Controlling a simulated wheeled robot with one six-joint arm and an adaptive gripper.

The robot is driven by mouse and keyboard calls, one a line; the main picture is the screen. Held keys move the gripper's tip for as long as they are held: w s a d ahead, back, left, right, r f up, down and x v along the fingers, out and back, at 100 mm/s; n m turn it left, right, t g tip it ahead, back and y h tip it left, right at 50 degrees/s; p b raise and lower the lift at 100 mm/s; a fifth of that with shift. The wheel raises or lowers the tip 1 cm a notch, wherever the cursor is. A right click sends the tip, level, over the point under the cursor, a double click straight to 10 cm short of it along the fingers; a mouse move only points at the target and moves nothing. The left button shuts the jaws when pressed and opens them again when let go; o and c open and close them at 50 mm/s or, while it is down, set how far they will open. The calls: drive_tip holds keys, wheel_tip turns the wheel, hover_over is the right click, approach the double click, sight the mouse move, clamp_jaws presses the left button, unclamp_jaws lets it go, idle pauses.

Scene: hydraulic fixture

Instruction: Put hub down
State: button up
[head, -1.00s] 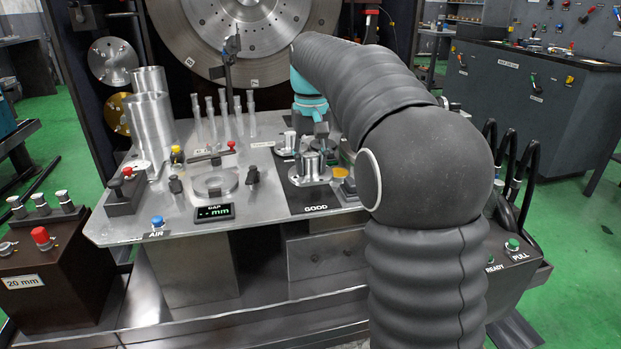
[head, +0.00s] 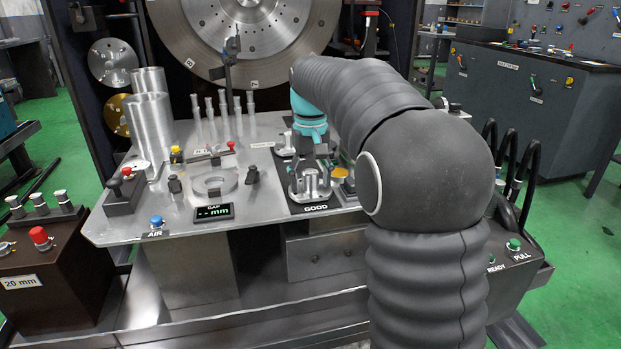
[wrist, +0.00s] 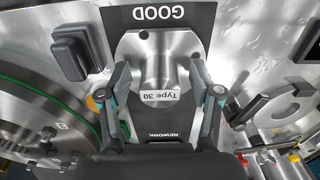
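The hub (head: 310,184) is a bright metal piece with a round boss on a flat flange. It stands upright on the dark pad marked GOOD (head: 316,208). In the wrist view the hub (wrist: 158,78) shows a "Type 30" label, and the GOOD pad (wrist: 160,18) lies beyond its flange. My gripper (head: 310,172) is at the hub, with one finger on each side. In the wrist view my gripper (wrist: 159,72) is open, with gaps between both fingers and the boss. The underside of the flange is hidden.
A dark REWORK pad (wrist: 165,135) lies near the fingers.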

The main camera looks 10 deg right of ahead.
sight(310, 173)
wheel_tip(310, 173, up, 12)
drive_tip(key=p, duration=0.3)
drive_tip(key=s+t, duration=0.2)
drive_tip(key=s, duration=0.7)
drive_tip(key=s+f+t, duration=0.1)
drive_tip(key=s+f, duration=0.6)
drive_tip(key=s, duration=0.3)
drive_tip(key=s+f+t, duration=0.2)
drive_tip(key=s+f, duration=0.6)
drive_tip(key=s, duration=0.3)
drive_tip(key=shift+a+f+t, duration=0.25)
drive_tip(key=shift+t, duration=0.05)
